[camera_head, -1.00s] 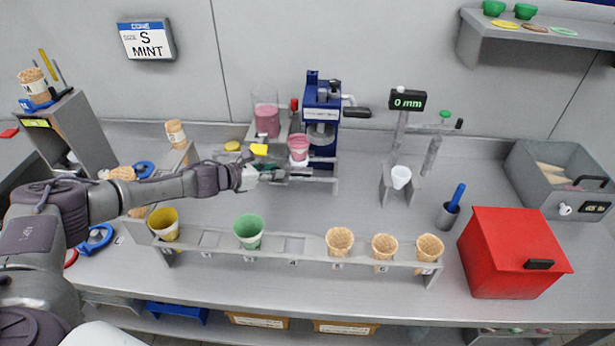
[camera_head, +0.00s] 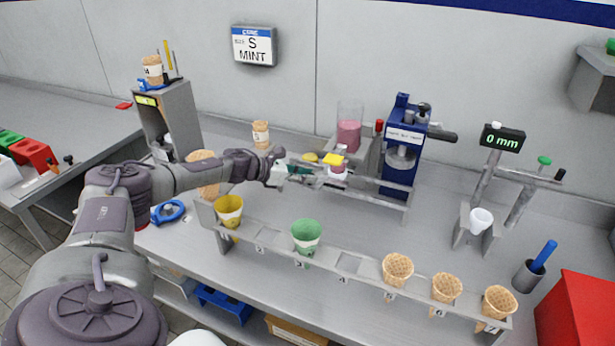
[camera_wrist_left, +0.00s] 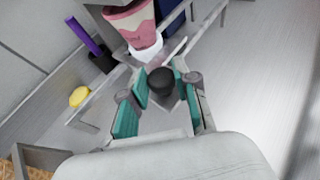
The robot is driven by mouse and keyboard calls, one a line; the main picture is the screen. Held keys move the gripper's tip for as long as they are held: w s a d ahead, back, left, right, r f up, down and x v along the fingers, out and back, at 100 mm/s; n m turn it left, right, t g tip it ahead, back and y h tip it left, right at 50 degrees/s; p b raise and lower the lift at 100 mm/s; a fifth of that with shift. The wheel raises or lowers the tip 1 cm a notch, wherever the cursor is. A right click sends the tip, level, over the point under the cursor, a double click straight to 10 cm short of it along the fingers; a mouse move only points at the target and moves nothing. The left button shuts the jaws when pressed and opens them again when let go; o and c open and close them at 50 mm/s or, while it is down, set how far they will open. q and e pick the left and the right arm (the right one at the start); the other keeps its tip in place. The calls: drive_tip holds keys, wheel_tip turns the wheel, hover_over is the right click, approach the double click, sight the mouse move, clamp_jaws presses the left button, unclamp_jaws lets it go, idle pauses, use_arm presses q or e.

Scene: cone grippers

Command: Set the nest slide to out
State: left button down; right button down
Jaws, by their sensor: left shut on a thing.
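The blue press (camera_head: 402,150) stands against the back wall. A low grey rail frame (camera_head: 375,198) runs left from its foot. A pink cup (camera_head: 337,171) sits left of the press column; in the left wrist view the pink cup (camera_wrist_left: 135,27) stands upright in a white holder (camera_wrist_left: 147,52). My left gripper (camera_head: 312,178) is beside the cup at the left end of the rails. In the left wrist view its teal fingers (camera_wrist_left: 160,92) are shut on a black knob (camera_wrist_left: 160,80) just in front of the holder. My right gripper is out of view.
A numbered grey rack (camera_head: 345,265) in front holds a yellow cup (camera_head: 229,211), a green cup (camera_head: 306,236) and several waffle cones (camera_head: 397,269). A pink-filled clear container (camera_head: 349,136) stands behind the pink cup. A yellow disc (camera_head: 310,157) lies left of it.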

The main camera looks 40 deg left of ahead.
use_arm(q)
drive_tip(key=c, duration=0.9)
unclamp_jaws()
drive_tip(key=shift+o, duration=0.3)
drive_tip(key=shift+r, duration=0.15)
wheel_tip(320, 180, up, 10)
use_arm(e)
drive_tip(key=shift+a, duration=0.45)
